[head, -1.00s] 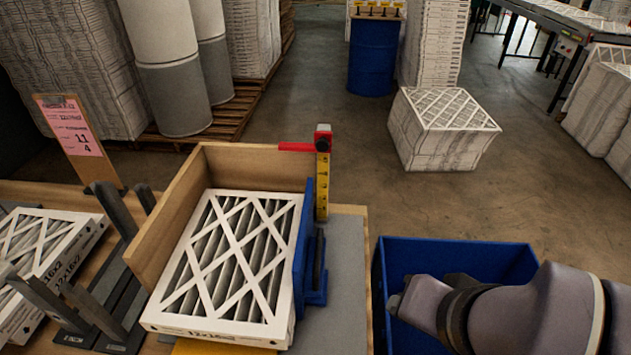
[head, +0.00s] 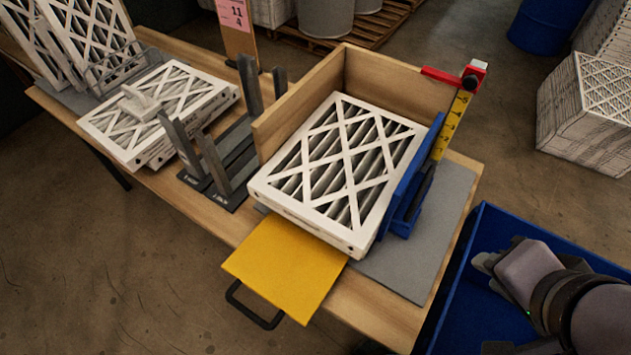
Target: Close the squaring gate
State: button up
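A stack of white-framed pleated filters (head: 340,170) lies in a wooden corner fixture (head: 385,85) with walls at its back and left. A blue upright panel (head: 408,188), which looks like the squaring gate, stands along the stack's right side. It appears against or very close to the filters; I cannot tell whether a thin gap remains. My gripper (head: 484,268) is at the right, over the blue bin, well apart from the panel. Its fingers are small and partly hidden, so their opening is unclear.
A yellow ruler post (head: 451,125) with a red arm (head: 440,76) rises behind the panel. A yellow plate (head: 285,268) with a black handle juts from the front. The blue bin (head: 478,222) stands right of the table. Grey upright dividers (head: 215,160) and more filters (head: 160,110) are left.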

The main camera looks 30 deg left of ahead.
aim_at(289, 266)
jog(key=l+u, duration=0.1)
jog(key=u, duration=2.35)
jog(key=k+j, duration=0.2)
jog(key=k, duration=0.3)
jog(key=k+j+z, duration=0.1)
jog(key=k, duration=0.45)
jog(key=j, duration=0.05)
